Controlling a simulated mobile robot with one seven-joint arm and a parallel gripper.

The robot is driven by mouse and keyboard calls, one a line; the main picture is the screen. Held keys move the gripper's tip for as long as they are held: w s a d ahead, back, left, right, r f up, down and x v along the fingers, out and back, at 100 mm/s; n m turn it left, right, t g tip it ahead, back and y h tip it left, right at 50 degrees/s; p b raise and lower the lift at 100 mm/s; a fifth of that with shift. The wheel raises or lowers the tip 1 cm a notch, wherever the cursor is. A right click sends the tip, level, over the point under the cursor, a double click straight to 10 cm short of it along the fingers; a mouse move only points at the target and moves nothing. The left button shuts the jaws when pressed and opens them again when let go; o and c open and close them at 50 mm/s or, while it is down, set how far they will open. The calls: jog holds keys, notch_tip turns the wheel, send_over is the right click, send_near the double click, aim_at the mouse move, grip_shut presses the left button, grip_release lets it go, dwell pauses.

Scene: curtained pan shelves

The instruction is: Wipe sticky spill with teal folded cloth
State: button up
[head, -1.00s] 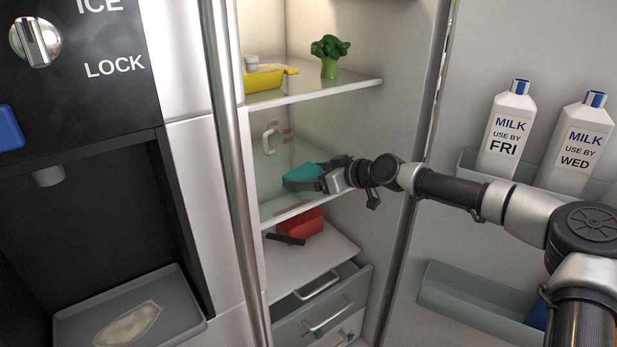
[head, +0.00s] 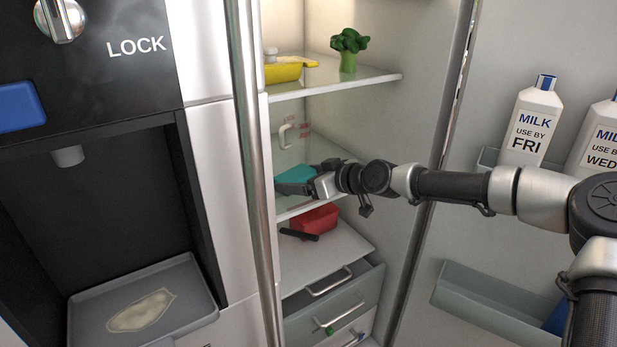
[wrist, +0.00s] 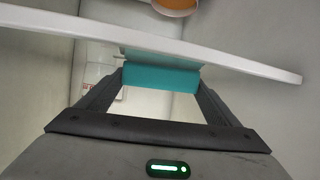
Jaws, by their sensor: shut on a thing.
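The teal folded cloth (head: 296,174) is inside the open fridge, at the middle glass shelf. My gripper (head: 312,181) is shut on it; in the wrist view the cloth (wrist: 160,77) spans between both fingers. A pale, irregular spill (head: 141,311) lies on the grey dispenser tray (head: 205,303) at lower left, outside the fridge compartment and well away from my gripper. Part of the cloth is hidden behind the gripper in the head view.
A vertical door handle (head: 252,170) stands between the dispenser and the shelves. A measuring jug (head: 287,134) is behind the cloth. A red container (head: 316,218) with a dark handle is below. Milk bottles (head: 533,122) line the door at right.

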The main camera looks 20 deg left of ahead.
jog(key=shift+s+a+f, duration=0.15)
jog(key=shift+s+a, duration=0.5)
jog(key=shift+s, duration=0.2)
jog(key=shift+s+a+f, duration=0.1)
jog(key=shift+s+a, duration=0.55)
jog(key=shift+s, duration=0.15)
jog(key=shift+r+p, duration=1)
jog(key=shift+r, duration=0.65)
jog(key=s+d+p, duration=0.8)
jog(key=s+d, duration=0.7)
jog(key=d, duration=0.3)
jog(key=shift+s, duration=0.25)
